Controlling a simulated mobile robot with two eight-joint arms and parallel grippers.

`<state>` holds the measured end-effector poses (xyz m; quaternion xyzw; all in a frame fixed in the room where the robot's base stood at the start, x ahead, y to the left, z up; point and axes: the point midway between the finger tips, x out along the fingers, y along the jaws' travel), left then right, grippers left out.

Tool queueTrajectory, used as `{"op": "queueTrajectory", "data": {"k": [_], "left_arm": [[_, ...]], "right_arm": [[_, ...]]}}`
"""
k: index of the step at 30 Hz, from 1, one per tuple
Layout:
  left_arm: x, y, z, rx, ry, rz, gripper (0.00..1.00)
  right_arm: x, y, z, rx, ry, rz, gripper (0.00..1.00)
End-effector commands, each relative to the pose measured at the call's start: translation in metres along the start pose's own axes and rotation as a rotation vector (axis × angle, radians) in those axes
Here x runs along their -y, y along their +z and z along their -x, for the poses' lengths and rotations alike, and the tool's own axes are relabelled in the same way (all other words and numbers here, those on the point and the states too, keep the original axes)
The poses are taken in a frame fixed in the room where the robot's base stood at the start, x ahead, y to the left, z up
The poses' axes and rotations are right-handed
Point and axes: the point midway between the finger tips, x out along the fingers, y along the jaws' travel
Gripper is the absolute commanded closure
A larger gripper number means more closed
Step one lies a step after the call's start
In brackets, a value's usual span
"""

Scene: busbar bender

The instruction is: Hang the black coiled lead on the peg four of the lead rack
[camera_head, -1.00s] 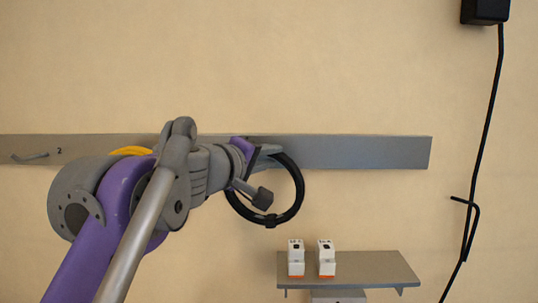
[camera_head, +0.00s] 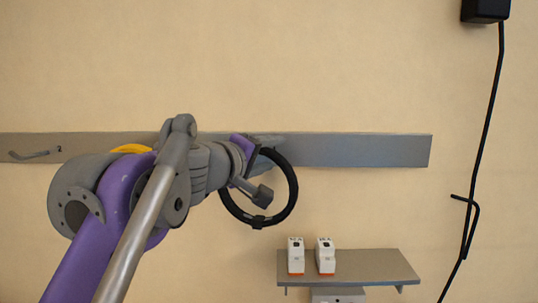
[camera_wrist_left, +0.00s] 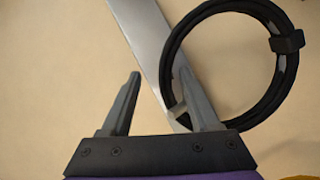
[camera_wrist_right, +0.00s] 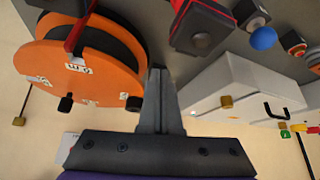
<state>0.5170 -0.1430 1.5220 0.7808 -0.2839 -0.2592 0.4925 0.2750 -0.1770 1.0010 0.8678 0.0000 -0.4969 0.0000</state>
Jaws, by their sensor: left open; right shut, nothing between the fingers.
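The black coiled lead (camera_head: 292,186) is a ring with a dark band at its bottom. It hangs in front of the grey lead rack (camera_head: 365,150). My left gripper (camera_head: 268,143) is at the coil's top, hiding where it meets a peg. In the left wrist view my left gripper (camera_wrist_left: 160,75) is open, and the coil (camera_wrist_left: 287,44) passes close by its right finger. A short pale piece, possibly a peg, shows beside that finger; I cannot tell whether it carries the coil. My right gripper (camera_wrist_right: 160,72) is shut and empty.
A peg (camera_head: 35,155) marked 2 is at the rack's left. A yellow thing (camera_head: 132,149) shows behind my left arm. A shelf (camera_head: 375,265) with two white blocks is below. A black cable (camera_head: 487,110) hangs right. An orange reel (camera_wrist_right: 55,75) is near my right gripper.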

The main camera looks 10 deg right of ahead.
Motion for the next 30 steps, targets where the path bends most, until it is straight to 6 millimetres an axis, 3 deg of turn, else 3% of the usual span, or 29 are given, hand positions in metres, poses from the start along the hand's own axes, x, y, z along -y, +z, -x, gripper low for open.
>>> {"op": "queueTrajectory", "data": {"k": [7, 18, 24, 27, 29, 30], "left_arm": [[0.001, -0.001, 0.013, -0.001, -0.001, 0.000, 0.38], [0.001, -0.001, 0.084, -0.003, -0.002, 0.000, 0.38], [0.001, 0.000, 0.105, -0.001, -0.002, -0.001, 0.38], [0.016, 0.004, 0.109, 0.012, -0.022, -0.033, 0.38], [0.038, 0.010, 0.110, 0.030, -0.053, -0.076, 0.38], [0.059, 0.016, 0.112, 0.046, -0.082, -0.114, 0.38]], "right_arm": [[0.000, 0.001, 0.000, 0.001, 0.000, 0.000, 1.00], [0.000, 0.002, -0.001, 0.002, 0.000, 0.000, 1.00], [0.000, 0.002, -0.001, 0.003, 0.000, 0.000, 1.00], [0.000, 0.002, -0.001, 0.003, 0.000, 0.000, 1.00], [0.000, 0.002, -0.001, 0.003, 0.000, 0.000, 1.00], [0.000, 0.002, -0.001, 0.003, 0.000, 0.000, 1.00]]}}
